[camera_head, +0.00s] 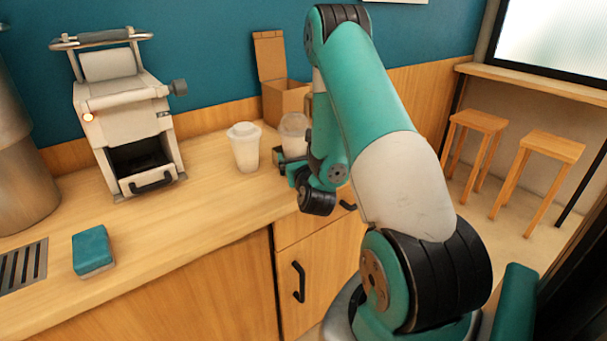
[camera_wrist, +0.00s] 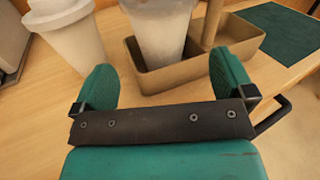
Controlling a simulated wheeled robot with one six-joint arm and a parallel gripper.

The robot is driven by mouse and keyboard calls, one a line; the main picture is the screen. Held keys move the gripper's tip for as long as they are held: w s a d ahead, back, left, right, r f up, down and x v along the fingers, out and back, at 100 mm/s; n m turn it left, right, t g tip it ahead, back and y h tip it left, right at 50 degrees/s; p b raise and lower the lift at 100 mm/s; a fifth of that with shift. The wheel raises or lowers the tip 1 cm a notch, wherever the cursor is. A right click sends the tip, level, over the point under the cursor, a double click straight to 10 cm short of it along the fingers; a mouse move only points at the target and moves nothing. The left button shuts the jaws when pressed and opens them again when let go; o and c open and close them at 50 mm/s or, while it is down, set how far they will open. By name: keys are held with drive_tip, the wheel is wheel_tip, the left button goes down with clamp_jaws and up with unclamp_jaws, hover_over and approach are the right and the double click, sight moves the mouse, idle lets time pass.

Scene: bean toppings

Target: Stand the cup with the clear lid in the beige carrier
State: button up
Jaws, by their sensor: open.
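The cup with the clear lid (camera_head: 293,128) has a pale, see-through dome top. In the wrist view its body (camera_wrist: 160,32) stands upright in the left compartment of the beige carrier (camera_wrist: 163,81), with its lower end behind the near wall. Its top is out of that view. My gripper (camera_wrist: 160,62) is open, its two green fingers apart on the near side of the carrier, with the cup beyond their tips. In the head view my gripper (camera_head: 292,170) is partly hidden by my arm, and it covers much of the carrier.
A white-lidded cup (camera_head: 244,146) stands left of the carrier; it also shows in the wrist view (camera_wrist: 68,38). The carrier's right compartment (camera_wrist: 235,38) is empty. A cardboard box (camera_head: 280,92) stands behind, a coffee machine (camera_head: 125,115) and a teal sponge (camera_head: 92,250) to the left.

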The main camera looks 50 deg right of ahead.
drive_tip(key=v, duration=0.3)
drive_tip(key=shift+s+a+b, duration=0.2)
drive_tip(key=shift+b, duration=0.2)
drive_tip(key=w+a+r+n+g+y, duration=0.1)
drive_tip(key=w+a+r+n+y, duration=0.2)
drive_tip(key=a+n+y, duration=0.65)
drive_tip(key=w+a+r+n+g+y, duration=0.1)
drive_tip(key=w+a+r+n+y, duration=0.2)
drive_tip(key=a+n, duration=1.1)
drive_tip(key=s+a+r+n+g+y, duration=0.3)
drive_tip(key=s+a+n+g+y, duration=0.3)
drive_tip(key=s+a+n, duration=0.65)
drive_tip(key=s+a+r+n+g+h, duration=0.2)
drive_tip(key=s+n+g, duration=0.3)
drive_tip(key=s+n, duration=0.7)
drive_tip(key=shift+r+n+g+h, duration=0.35)
drive_tip(key=shift+r+n+g, duration=0.05)
drive_tip(key=shift+n, duration=0.5)
